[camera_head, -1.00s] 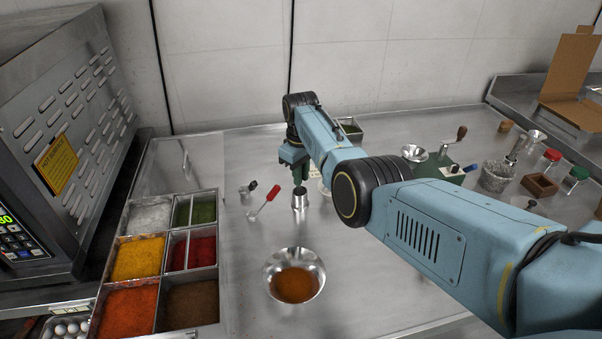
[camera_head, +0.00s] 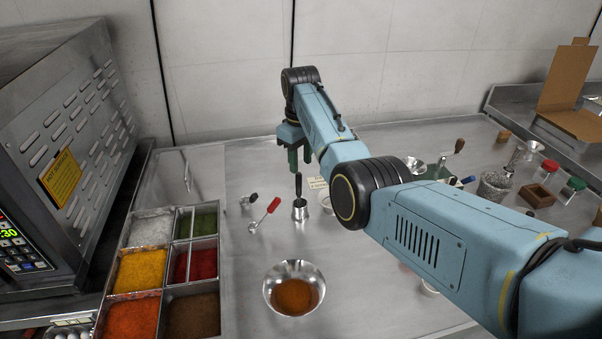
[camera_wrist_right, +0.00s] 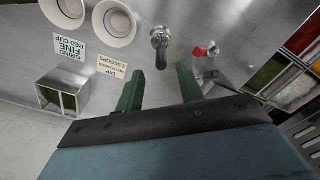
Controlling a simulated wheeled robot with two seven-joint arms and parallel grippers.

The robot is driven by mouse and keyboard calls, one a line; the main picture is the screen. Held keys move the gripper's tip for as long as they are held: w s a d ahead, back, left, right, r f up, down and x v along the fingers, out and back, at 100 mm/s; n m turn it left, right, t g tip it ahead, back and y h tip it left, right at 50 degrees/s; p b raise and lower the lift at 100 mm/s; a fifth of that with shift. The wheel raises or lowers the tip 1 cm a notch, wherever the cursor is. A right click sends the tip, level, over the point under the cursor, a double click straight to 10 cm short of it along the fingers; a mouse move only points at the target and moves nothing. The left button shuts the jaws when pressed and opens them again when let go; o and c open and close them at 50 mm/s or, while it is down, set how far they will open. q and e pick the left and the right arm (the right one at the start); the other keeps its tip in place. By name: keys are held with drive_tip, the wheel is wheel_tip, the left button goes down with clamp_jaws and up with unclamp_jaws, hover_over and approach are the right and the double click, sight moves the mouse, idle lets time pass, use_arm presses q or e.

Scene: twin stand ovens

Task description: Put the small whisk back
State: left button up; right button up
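The small whisk (camera_head: 298,184) stands upright in a small metal cup (camera_head: 300,211), its black handle pointing up. The whisk's lower end is hidden inside the cup. My right gripper (camera_head: 299,162) is open and empty, with its two green fingers behind and above the handle. In the right wrist view, the whisk (camera_wrist_right: 162,52) and cup (camera_wrist_right: 158,34) sit beyond the gap between the open fingers, apart from them. My left gripper is not in view.
A red-handled scoop (camera_head: 272,206) and a small dark-handled tool (camera_head: 249,199) lie left of the cup. A bowl of orange-brown powder (camera_head: 294,290) stands in front. Spice bins (camera_head: 140,268) are at left. White cups (camera_wrist_right: 114,20) and printed labels stand close to the gripper.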

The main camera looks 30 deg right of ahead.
drive_tip(key=shift+r, duration=1.6)
drive_tip(key=shift+r, duration=0.1)
